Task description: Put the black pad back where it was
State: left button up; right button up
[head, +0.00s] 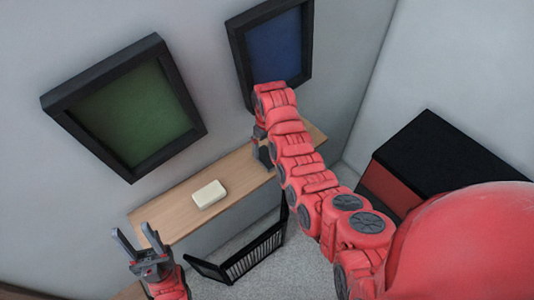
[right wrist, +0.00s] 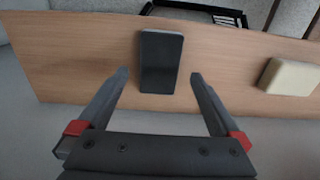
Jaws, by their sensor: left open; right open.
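The black pad (right wrist: 160,62) lies flat on the wooden shelf (head: 170,210) in the right wrist view, lengthwise to my gripper. My right gripper (right wrist: 158,78) is open, with one fingertip on each side of the pad's near end and a gap on both sides. In the head view my right gripper (head: 262,143) is at the far right part of the shelf, mostly behind my arm, and I cannot make out the pad there. My left gripper (head: 138,240) is open and empty near the shelf's left end.
A cream block (head: 209,195) lies mid-shelf; it also shows in the right wrist view (right wrist: 289,77). A black rack (head: 252,254) stands below the shelf. A green framed panel (head: 135,115) and a blue one (head: 275,48) hang above. A black-and-red box (head: 440,150) is at right.

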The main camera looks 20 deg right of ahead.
aim_at(267, 157)
notch_tip(267, 157, up, 2)
jog(key=shift+w+r+b, duration=0.1)
jog(key=shift+w+b, duration=0.05)
jog(key=shift+b, duration=0.15)
notch_tip(267, 157, up, 6)
jog(key=p, duration=0.4)
